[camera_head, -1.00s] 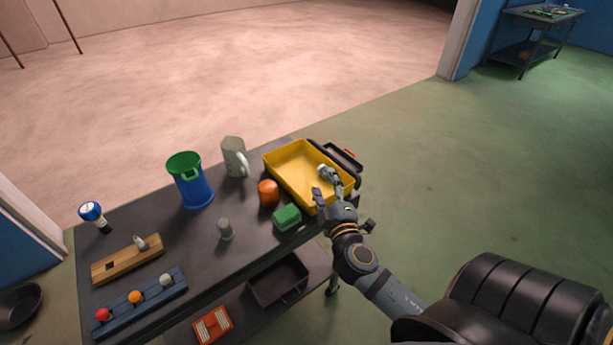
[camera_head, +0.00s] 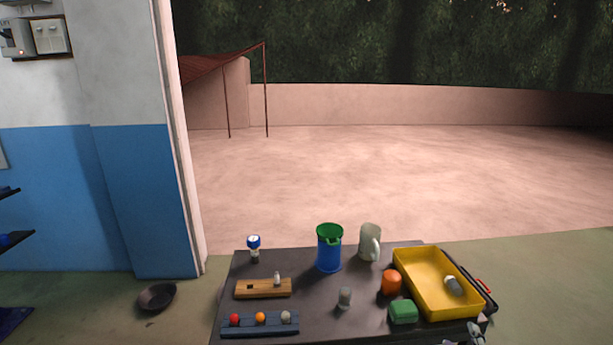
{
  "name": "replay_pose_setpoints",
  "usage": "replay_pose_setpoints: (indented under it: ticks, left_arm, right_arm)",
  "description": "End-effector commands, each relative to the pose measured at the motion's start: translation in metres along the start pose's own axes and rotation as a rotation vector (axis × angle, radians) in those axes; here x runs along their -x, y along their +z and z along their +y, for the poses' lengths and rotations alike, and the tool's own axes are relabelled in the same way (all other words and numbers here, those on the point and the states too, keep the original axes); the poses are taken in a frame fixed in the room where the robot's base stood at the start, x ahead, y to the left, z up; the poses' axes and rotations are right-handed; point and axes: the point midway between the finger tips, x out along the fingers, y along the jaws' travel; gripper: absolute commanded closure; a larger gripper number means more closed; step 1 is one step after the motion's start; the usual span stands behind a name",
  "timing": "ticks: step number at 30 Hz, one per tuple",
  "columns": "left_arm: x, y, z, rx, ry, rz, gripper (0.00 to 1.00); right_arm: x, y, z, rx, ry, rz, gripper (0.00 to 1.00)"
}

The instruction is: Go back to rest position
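A small part of my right gripper (camera_head: 474,334) shows at the bottom edge, in front of the near right corner of the table. Most of it is cut off, and I cannot tell whether its fingers are open. The yellow tray (camera_head: 409,272) sits at the table's right side, with a small grey cylindrical object (camera_head: 453,286) lying in it, apart from the gripper. My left gripper is out of view.
The dark table (camera_head: 310,297) holds a blue bin with a green rim (camera_head: 329,252), a pale mug (camera_head: 369,243), an orange object (camera_head: 391,282), a green block (camera_head: 403,311), a wooden holder (camera_head: 262,289) and a blue rack (camera_head: 250,329). A black pan (camera_head: 157,297) lies on the floor left.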

Motion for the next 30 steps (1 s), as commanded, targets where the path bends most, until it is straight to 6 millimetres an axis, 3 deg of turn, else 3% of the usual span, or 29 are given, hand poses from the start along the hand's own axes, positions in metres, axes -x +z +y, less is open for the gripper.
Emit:
replay_pose_setpoints:
  ticks: [8,12,16,20,23,26,30]
  left_arm:
    - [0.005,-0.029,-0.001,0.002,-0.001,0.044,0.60]
    - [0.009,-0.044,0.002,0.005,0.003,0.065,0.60]
    - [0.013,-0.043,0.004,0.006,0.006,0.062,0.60]
    - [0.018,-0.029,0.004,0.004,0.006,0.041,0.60]
    - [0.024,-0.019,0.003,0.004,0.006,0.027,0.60]
    - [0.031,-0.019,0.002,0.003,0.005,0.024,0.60]
    - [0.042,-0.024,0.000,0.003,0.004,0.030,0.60]
  right_arm:
    - [-0.006,0.031,-0.046,-0.018,-0.102,-0.062,0.41]
    - [-0.007,0.055,-0.079,-0.036,-0.175,-0.111,0.41]
    - [-0.003,0.084,-0.120,-0.062,-0.265,-0.173,0.41]
    - [0.010,0.120,-0.170,-0.102,-0.372,-0.255,0.41]
    - [0.032,0.157,-0.220,-0.152,-0.481,-0.347,0.41]
    - [0.074,0.200,-0.280,-0.228,-0.612,-0.476,0.41]
    - [0.160,0.252,-0.355,-0.357,-0.780,-0.687,0.41]
